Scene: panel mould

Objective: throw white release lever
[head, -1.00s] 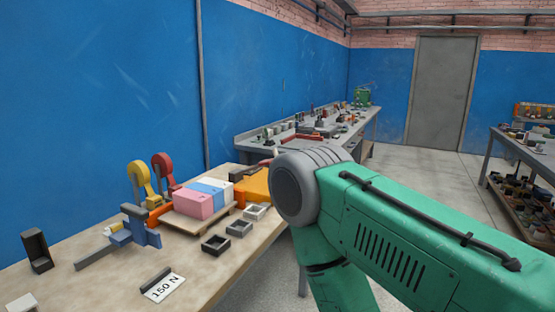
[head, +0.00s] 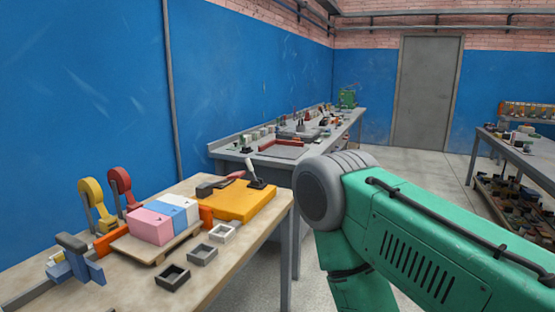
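A white lever (head: 251,170) stands up, leaning slightly left, from a small black base (head: 258,184). The base sits on the far end of an orange-yellow block (head: 240,203) on the near bench. Beside it a lever with a red handle (head: 236,175) lies low on a dark base (head: 213,187). My green right arm fills the lower right, with its grey rounded joint to the right of the white lever and apart from it in the picture. Neither of my grippers shows, so their states cannot be seen.
On the near bench (head: 130,291) are pink (head: 150,225), blue and white blocks on a board, yellow (head: 91,199) and red (head: 121,186) lever arms, a blue clamp (head: 82,262) and small open trays (head: 173,277). A grey bench (head: 228,152) with parts stands beyond.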

